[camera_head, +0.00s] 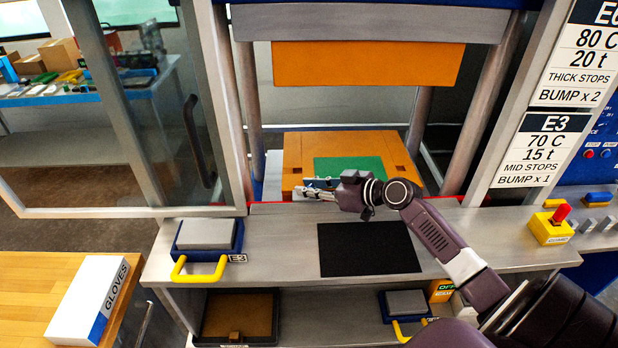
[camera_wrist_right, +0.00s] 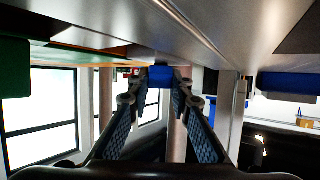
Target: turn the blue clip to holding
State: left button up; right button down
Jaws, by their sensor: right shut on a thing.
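The blue clip (camera_wrist_right: 160,76) shows in the right wrist view as a small blue block between the fingertips of my right gripper (camera_wrist_right: 158,88). Both fingers close in on it from the two sides. In the head view my right gripper (camera_head: 308,191) is at the front edge of the orange mold (camera_head: 293,157), which has a green area (camera_head: 350,168) on top. There the clip is small and partly hidden by the fingers, so its turn position cannot be told. My left gripper is not in view.
An orange plate (camera_head: 365,64) hangs above the mold between metal posts. A black mat (camera_head: 367,249) lies on the bench in front. A blue block with a yellow handle (camera_head: 199,265) stands at left, a yellow box with a red knob (camera_head: 553,225) at right. A glass door (camera_head: 150,120) stands open at left.

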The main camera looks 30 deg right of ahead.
jog(key=m+h+p, duration=0.1)
jog(key=p, duration=0.1)
jog(key=m+h+p, duration=0.1)
jog(key=p, duration=0.1)
jog(key=shift+a+r+m+t+h, duration=0.1)
jog(key=shift+r+m+t+h, duration=0.2)
jog(key=shift+t, duration=0.1)
jog(key=shift+f+m+h+p, duration=0.15)
jog(key=shift+m+h+p, duration=0.7)
jog(key=shift+h, duration=0.35)
jog(key=shift+f+m+h, duration=0.1)
jog(key=shift+m+h, duration=0.75)
jog(key=shift+h, duration=0.05)
jog(key=shift+m+h, duration=0.7)
jog(key=shift+h, duration=0.2)
jog(key=shift+f, duration=0.1)
jog(key=shift+g, duration=0.3)
jog(key=c, duration=1.7)
grip_release()
jog(key=shift+s, duration=0.1)
